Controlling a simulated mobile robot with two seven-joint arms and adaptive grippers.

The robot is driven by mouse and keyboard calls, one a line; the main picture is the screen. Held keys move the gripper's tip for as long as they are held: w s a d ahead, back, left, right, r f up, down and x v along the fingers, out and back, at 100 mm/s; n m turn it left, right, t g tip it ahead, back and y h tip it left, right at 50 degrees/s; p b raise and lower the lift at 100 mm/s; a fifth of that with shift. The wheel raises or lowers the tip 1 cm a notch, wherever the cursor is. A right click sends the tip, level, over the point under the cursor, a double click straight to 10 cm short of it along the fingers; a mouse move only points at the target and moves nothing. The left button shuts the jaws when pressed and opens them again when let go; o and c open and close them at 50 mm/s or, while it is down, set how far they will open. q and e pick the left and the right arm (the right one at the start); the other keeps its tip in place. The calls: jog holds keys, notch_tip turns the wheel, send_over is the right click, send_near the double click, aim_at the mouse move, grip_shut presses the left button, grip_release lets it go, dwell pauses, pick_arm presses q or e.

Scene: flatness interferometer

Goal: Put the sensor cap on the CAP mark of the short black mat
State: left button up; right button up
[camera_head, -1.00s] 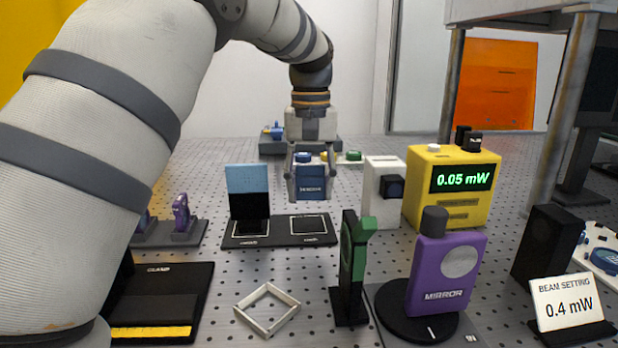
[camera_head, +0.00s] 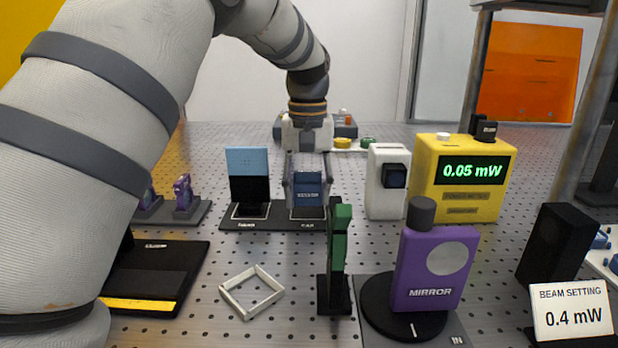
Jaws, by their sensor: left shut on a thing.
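My left gripper (camera_head: 308,190) is shut on a blue block (camera_head: 308,194) with small white lettering that I cannot read. The block is upright, over the right-hand white-outlined mark of a black mat (camera_head: 268,224). I cannot tell whether it touches the mat. A light-blue and black plate (camera_head: 248,178) stands on the left-hand mark. Which piece is the sensor cap is not clear. My right gripper is out of view.
A green and black upright holder (camera_head: 338,270), a purple mirror mount (camera_head: 430,270) and a white square frame (camera_head: 251,291) stand in front. A yellow meter (camera_head: 462,205) reads 0.05 mW. Another black mat (camera_head: 150,278) with a yellow stripe lies at left, partly behind my arm.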

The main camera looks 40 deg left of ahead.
pick_arm(q)
jog(key=shift+f, duration=0.55)
jog(key=shift+f, duration=0.35)
dwell(0.3)
jog(key=o, duration=1.3)
jog(key=shift+r+p, duration=0.3)
jog(key=shift+r, duration=3.2)
